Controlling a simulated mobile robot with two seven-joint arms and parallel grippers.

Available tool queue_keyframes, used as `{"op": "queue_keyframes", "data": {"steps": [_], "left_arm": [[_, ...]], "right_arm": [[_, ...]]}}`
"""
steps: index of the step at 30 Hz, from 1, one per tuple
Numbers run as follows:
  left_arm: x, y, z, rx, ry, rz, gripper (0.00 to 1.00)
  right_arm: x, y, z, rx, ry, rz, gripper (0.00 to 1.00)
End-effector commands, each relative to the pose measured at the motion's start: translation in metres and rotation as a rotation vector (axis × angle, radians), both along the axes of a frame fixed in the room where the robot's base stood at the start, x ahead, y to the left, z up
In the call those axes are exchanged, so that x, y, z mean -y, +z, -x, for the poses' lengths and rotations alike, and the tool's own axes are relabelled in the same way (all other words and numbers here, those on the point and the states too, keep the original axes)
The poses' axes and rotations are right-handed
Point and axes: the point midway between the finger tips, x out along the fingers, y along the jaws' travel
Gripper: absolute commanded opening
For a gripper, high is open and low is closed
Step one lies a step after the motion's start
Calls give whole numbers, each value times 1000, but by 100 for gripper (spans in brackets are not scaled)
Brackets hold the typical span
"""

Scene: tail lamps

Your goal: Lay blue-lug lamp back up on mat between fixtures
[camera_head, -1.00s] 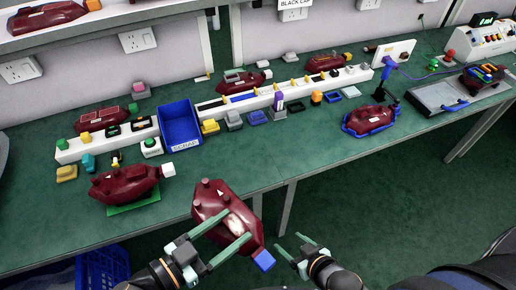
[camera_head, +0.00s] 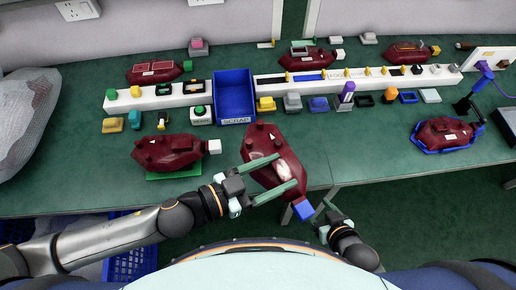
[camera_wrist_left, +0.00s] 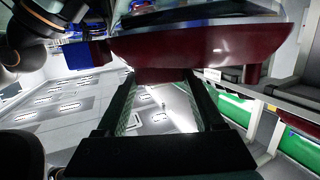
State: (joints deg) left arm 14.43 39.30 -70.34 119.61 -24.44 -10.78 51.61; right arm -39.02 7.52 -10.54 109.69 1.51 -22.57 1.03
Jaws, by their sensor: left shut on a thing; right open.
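The blue-lug lamp is a dark red housing (camera_head: 268,142) with knobs at its far end and a blue lug (camera_head: 303,211) at its near end. My left gripper (camera_head: 287,171) is shut on it, one finger on each side of a pale patch. It overlaps the table's front edge in the picture. In the left wrist view the lamp (camera_wrist_left: 205,42) spans above the fingers, its blue lug (camera_wrist_left: 88,53) at left. My right gripper (camera_head: 323,212) is open and empty, just right of the blue lug. A green mat (camera_head: 172,175) lies under a white-lug lamp (camera_head: 170,150).
A blue scrap bin (camera_head: 234,97) stands behind the held lamp. White rails (camera_head: 170,99) carry small parts. Another dark red lamp sits in a blue cradle (camera_head: 418,140) at right. Bubble wrap (camera_head: 25,115) lies at far left. Bare green table (camera_head: 365,150) shows right of the held lamp.

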Motion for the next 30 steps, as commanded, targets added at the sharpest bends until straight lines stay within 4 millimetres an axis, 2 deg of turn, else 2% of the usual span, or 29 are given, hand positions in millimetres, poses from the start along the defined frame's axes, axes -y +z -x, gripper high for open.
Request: {"op": "queue_keyframes", "data": {"steps": [1,7,13,18,27,30], "left_arm": [[-7,-5,-13,8,4,-5,0],[-31,-27,-57,7,5,-4,0],[-45,-59,-83,0,4,0,0],[-53,-78,-97,2,1,0,0],[-58,-91,-105,2,1,0,0],[-58,-106,-104,4,-1,0,0]], "right_arm": [[0,0,0,-1,0,0,71],[0,0,0,-1,0,0,71],[0,0,0,-1,0,0,71],[0,-1,0,0,0,0,71],[0,-1,0,1,0,0,71],[0,-17,-1,3,0,-1,71]]}}
